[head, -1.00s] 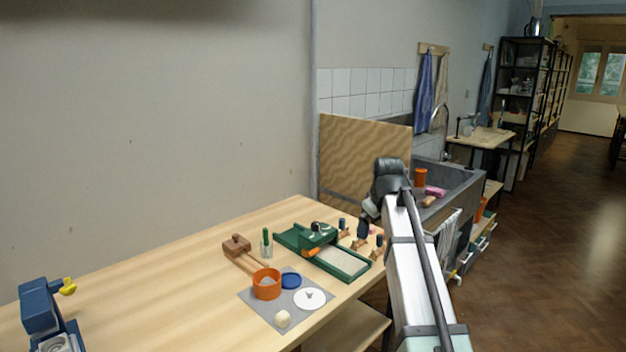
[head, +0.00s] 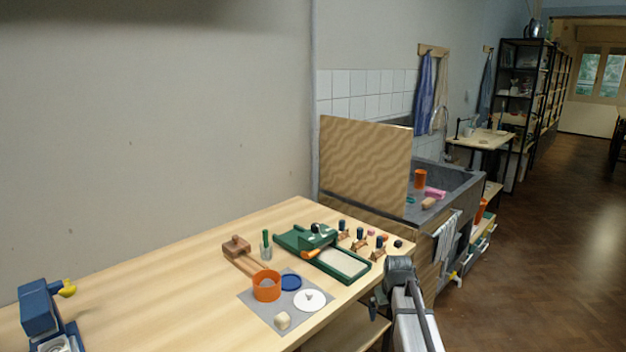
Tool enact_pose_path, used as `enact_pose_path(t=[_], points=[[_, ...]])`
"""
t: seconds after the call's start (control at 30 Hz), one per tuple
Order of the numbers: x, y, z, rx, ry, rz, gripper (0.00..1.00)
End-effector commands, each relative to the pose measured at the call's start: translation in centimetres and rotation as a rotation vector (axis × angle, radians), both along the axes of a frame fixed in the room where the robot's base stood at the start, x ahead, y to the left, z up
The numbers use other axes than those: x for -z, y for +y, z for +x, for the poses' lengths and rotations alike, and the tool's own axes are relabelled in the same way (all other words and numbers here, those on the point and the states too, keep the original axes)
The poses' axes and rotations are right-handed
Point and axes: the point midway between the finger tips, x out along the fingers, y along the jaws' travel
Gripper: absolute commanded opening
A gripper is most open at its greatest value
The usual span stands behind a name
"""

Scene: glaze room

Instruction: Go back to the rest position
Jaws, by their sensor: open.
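My gripper (head: 376,306) is at the front right edge of the wooden workbench (head: 180,265), low in the head view. Its dark fingers are small and seen partly from the side, and nothing shows between them. My arm reaches up to it from the bottom of the picture. The gripper is beside the bench edge, apart from the objects on the bench.
A green tray device (head: 355,268), an orange pot (head: 267,284), a blue lid (head: 291,281), a white disc (head: 310,300) and a wooden mallet (head: 237,246) are on the bench. A blue device (head: 40,306) stands at left. A sink (head: 450,188) is behind a wooden board (head: 365,163).

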Motion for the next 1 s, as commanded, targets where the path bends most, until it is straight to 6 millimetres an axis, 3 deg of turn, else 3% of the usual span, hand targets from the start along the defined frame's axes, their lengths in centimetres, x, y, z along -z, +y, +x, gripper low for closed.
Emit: enact_pose_path(t=[0.1, 0.5, 1.0], points=[[4.4, 0.5, -2.3, 0.009, 0.057, 0.010, 1.00], [17.0, 2.2, -10.6, 0.047, 0.235, 0.031, 1.00], [29.2, 4.0, -23.9, 0.099, 0.459, 0.041, 1.00]])
